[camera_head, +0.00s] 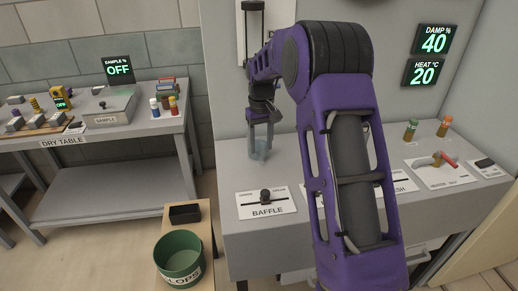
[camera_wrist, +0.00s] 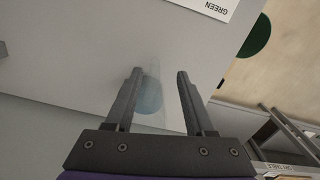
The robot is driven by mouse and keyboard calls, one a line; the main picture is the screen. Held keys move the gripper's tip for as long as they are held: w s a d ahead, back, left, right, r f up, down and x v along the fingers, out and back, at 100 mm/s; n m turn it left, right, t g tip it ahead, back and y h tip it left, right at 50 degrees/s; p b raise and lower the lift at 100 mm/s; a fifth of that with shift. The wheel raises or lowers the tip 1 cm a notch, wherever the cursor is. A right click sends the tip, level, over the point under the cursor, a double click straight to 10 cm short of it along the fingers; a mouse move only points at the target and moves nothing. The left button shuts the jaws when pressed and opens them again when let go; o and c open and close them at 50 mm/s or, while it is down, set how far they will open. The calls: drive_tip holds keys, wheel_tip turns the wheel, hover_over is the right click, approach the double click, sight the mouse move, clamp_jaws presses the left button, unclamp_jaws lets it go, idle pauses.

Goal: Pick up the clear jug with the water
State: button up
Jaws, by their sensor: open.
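The clear jug (camera_head: 260,153) stands on the grey bench top behind the baffle plate, small and hard to make out. My gripper (camera_head: 263,125) points down at it from above, with its fingers around or just over its upper part. In the wrist view my gripper (camera_wrist: 160,73) is open, with two dark fingers well apart. The see-through jug (camera_wrist: 150,97) with bluish water shows between them, nearer the left finger. I cannot tell whether a finger touches it. Part of its outline is hidden by the left finger.
The baffle plate (camera_head: 266,203) with a dark knob lies in front of the jug. A green slops bucket (camera_head: 180,258) stands lower left. The dry table (camera_head: 120,135) with small items is at left. The wall is close behind.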

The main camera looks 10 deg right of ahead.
sight(263, 161)
drive_tip(key=f, duration=0.7)
drive_tip(key=shift+w+d+f, duration=0.25)
drive_tip(key=shift+d+f, duration=0.05)
drive_tip(key=shift+f, duration=0.05)
clamp_jaws()
idle(1.1)
